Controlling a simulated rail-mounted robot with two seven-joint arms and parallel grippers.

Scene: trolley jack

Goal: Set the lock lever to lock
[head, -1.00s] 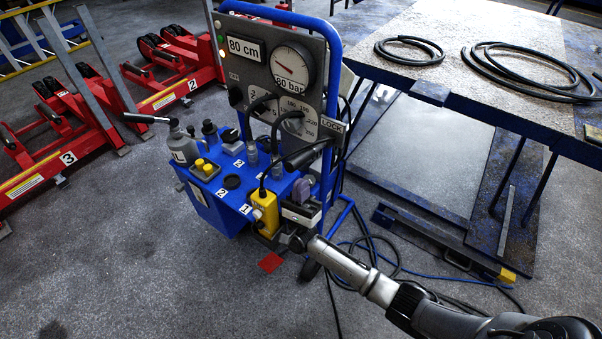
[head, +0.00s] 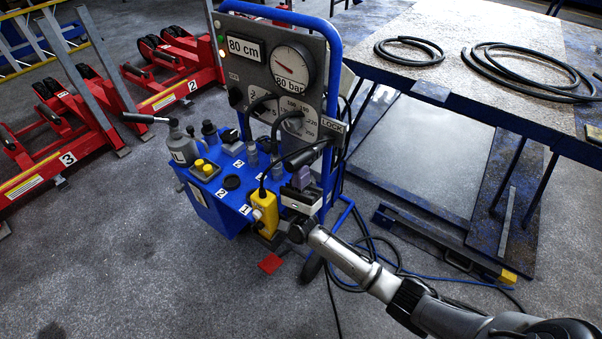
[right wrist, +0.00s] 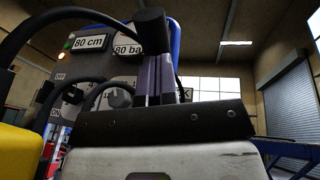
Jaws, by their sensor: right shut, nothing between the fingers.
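The lock lever (head: 306,155) is a thick black handle on the right side of the blue trolley's panel, just below the white LOCK label (head: 332,125). My right gripper (head: 302,174) is below the lever with its fingers pointing up, shut and empty. In the right wrist view the shut purple-grey fingers (right wrist: 156,82) stand up close to a black cylinder (right wrist: 150,30), which looks like the end of the lever. I cannot tell whether they touch. My left gripper is not in view.
A yellow box (head: 265,208) with a black cable hangs close left of my right gripper. The control panel (head: 270,75) with gauges rises behind. Red jacks (head: 60,140) stand at left.

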